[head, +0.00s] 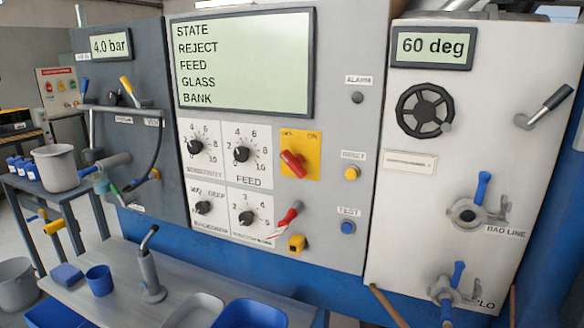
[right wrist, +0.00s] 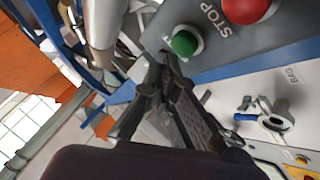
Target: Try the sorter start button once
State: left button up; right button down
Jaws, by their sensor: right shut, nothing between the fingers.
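In the right wrist view, a round green button (right wrist: 186,43) sits on a grey panel (right wrist: 225,62). Its label is mostly hidden, with only a letter or so showing beside it. A larger red button (right wrist: 246,8) marked STOP sits to its right, cut off by the top edge. My right gripper (right wrist: 163,62) is shut and empty, its fingertips just left of and below the green button in the picture. I cannot tell whether they touch it. Neither the green button nor my grippers show in the head view.
The head view shows the control cabinet with a screen (head: 243,62), dials, a red switch (head: 293,160) and a blue TEST button (head: 348,227). A bench (head: 125,262) below holds a blue cup (head: 99,279) and trays. A valve (right wrist: 272,115) shows in the wrist view.

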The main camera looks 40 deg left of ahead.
jog(key=shift+w+a, duration=0.2)
jog(key=shift+w, duration=0.4)
dwell(0.7)
jog(key=shift+s, duration=0.1)
jog(key=shift+s+d+p, duration=0.3)
jog(key=shift+s+p, duration=0.05)
jog(key=shift+s, duration=0.45)
jog(key=s+d+p, duration=0.2)
jog(key=s, duration=0.3)
jog(key=shift+s, duration=0.35)
dwell(0.6)
